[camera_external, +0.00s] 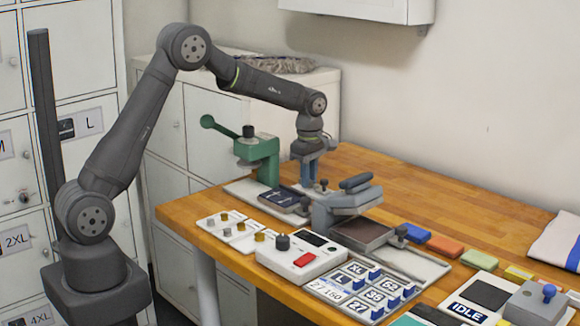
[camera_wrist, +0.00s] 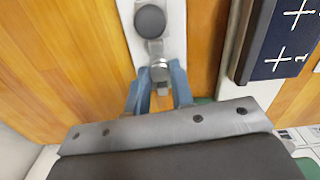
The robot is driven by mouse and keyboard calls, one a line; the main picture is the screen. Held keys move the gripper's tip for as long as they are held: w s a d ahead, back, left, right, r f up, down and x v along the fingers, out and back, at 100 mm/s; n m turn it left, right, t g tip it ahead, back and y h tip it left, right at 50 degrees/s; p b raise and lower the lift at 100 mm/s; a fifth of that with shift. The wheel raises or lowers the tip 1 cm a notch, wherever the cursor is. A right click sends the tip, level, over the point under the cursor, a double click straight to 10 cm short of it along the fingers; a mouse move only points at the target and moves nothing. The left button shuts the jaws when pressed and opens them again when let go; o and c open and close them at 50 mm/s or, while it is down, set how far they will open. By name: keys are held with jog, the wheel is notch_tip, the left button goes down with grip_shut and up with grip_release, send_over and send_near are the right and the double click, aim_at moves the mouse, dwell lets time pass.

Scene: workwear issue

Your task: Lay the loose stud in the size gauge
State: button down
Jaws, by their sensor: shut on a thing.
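My gripper (camera_external: 309,180) is low over the far side of the bench, between the green press and the grey press. In the wrist view its blue fingers (camera_wrist: 160,92) are closed around a small round silvery piece (camera_wrist: 160,70), which looks like the loose stud. A narrow pale strip with a dark round knob (camera_wrist: 150,20) lies just beyond the fingertips. A dark blue panel with white cross marks (camera_wrist: 285,40) lies to the right in the wrist view; it also shows in the external view (camera_external: 281,197). I cannot tell for sure which item is the size gauge.
The green press (camera_external: 262,160) and the grey press (camera_external: 345,205) flank my gripper. White cards with small grey and brass pieces (camera_external: 228,226) lie at the front left. A control box with a red button (camera_external: 295,262) and a size-label board (camera_external: 365,290) stand in front. The back bench (camera_external: 420,200) is bare.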

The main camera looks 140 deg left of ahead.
jog(key=shift+f, duration=0.2)
jog(key=c, duration=1.3)
grip_release()
jog(key=shift+o, duration=0.2)
jog(key=shift+r, duration=0.15)
notch_tip(320, 180, up, 12)
